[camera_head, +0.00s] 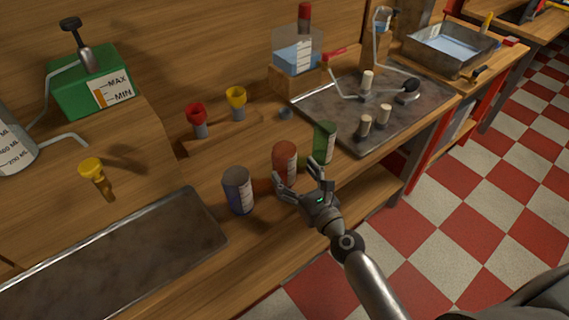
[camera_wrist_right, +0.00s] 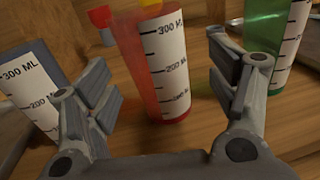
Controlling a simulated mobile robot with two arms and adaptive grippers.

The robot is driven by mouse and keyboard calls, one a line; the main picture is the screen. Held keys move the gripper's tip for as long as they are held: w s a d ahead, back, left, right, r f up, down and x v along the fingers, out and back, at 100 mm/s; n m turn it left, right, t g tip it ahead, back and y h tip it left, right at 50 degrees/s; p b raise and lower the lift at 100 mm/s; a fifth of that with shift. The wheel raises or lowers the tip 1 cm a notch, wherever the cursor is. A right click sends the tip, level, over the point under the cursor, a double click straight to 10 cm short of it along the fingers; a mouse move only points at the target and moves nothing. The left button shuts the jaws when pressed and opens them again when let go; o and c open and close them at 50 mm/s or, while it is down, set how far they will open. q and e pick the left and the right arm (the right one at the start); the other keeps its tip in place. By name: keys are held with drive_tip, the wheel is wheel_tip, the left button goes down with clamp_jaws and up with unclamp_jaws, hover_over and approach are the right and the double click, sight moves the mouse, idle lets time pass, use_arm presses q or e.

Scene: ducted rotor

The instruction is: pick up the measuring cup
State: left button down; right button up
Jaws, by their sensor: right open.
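Three measuring cups with white graduated labels stand upright in a row near the bench's front edge: a blue one (camera_head: 238,190), a red one (camera_head: 284,160) and a green one (camera_head: 325,142). My right gripper (camera_head: 299,181) is open in front of the red cup. In the right wrist view the red cup (camera_wrist_right: 158,68) stands ahead between the two spread fingers (camera_wrist_right: 165,90), not gripped. The blue cup (camera_wrist_right: 35,85) is beyond the left finger and the green cup (camera_wrist_right: 280,40) beyond the right one. My left gripper is out of view.
Red (camera_head: 197,116) and yellow (camera_head: 236,100) funnels stand in a wooden rack behind the cups. A metal tray (camera_head: 330,125) with white pegs lies to the right. Another metal tray (camera_head: 120,265) lies at front left, below a green box (camera_head: 90,85). The bench edge drops to a checkered floor.

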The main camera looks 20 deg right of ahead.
drive_tip(key=shift+w+a, duration=0.2)
drive_tip(key=shift+w, duration=0.65)
drive_tip(key=shift+w+a, duration=0.2)
drive_tip(key=shift+w, duration=0.7)
drive_tip(key=shift+w+a, duration=0.2)
drive_tip(key=shift+w, duration=0.65)
drive_tip(key=shift+s, duration=0.1)
drive_tip(key=c, duration=1.1)
